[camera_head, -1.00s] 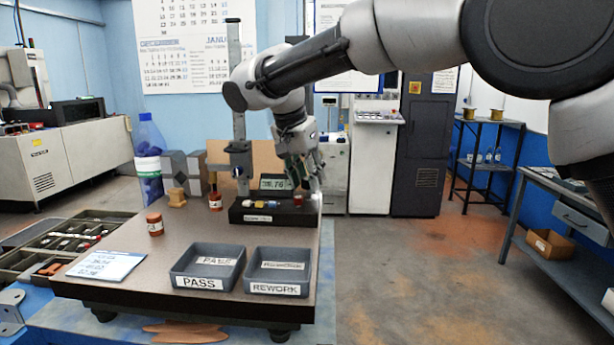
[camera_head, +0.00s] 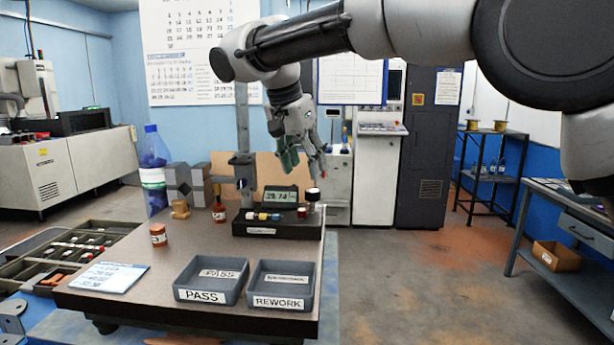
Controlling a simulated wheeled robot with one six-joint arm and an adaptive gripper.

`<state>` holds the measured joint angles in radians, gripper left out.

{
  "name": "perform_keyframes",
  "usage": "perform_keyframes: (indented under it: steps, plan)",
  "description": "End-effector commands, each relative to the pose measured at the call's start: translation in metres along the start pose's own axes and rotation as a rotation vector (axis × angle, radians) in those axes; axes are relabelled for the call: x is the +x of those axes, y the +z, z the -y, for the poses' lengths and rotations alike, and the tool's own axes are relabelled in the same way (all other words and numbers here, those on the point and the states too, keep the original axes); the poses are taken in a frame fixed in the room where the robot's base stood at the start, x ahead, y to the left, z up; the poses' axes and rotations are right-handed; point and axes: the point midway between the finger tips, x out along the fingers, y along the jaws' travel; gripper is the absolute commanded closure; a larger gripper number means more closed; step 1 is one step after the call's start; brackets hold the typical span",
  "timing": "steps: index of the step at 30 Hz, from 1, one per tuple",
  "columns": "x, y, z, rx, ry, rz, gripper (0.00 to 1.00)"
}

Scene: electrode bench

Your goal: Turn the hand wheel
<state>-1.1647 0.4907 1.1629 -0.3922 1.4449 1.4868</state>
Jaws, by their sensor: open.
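I cannot make out a hand wheel for certain. A grey stand with an upright column (camera_head: 243,130) rises at the back of the bench plate, with a small dark clamp part (camera_head: 240,183) on it. In front of its right side is a black base unit (camera_head: 277,230) with a lit digital display (camera_head: 280,197), small coloured buttons and a dark round knob (camera_head: 313,193) on a pale post at its right end. My gripper (camera_head: 303,166) points down above this unit, with its fingers apart and nothing seen between them. It is right of the column.
The PASS tray (camera_head: 201,296) and REWORK tray (camera_head: 280,301) stand at the plate's front. An orange-brown jar (camera_head: 158,235), another small bottle (camera_head: 219,210) and a paper sheet (camera_head: 108,277) are to the left. The plate's middle is clear.

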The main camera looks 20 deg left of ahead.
Motion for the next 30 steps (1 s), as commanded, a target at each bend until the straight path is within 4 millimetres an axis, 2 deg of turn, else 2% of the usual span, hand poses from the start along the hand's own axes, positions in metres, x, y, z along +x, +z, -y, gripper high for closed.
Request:
perform_keyframes:
  steps: [4,13,14,17,18,20,24,30]
  plan:
    - [-0.007,0.0,0.0,-0.001,0.001,0.0,0.48]
    - [-0.007,-0.002,-0.001,0.003,0.003,0.0,0.48]
    - [-0.006,-0.006,-0.003,0.009,0.004,0.0,0.48]
    - [-0.009,-0.035,-0.019,0.059,0.002,-0.003,0.48]
    - [-0.01,-0.051,-0.032,0.09,0.004,0.004,0.48]
    - [-0.006,-0.068,-0.054,0.117,-0.013,0.057,0.48]
    - [0.002,-0.071,-0.069,-0.129,-0.114,0.159,0.48]
    - [0.007,-0.06,-0.069,-0.605,-0.322,0.202,0.48]
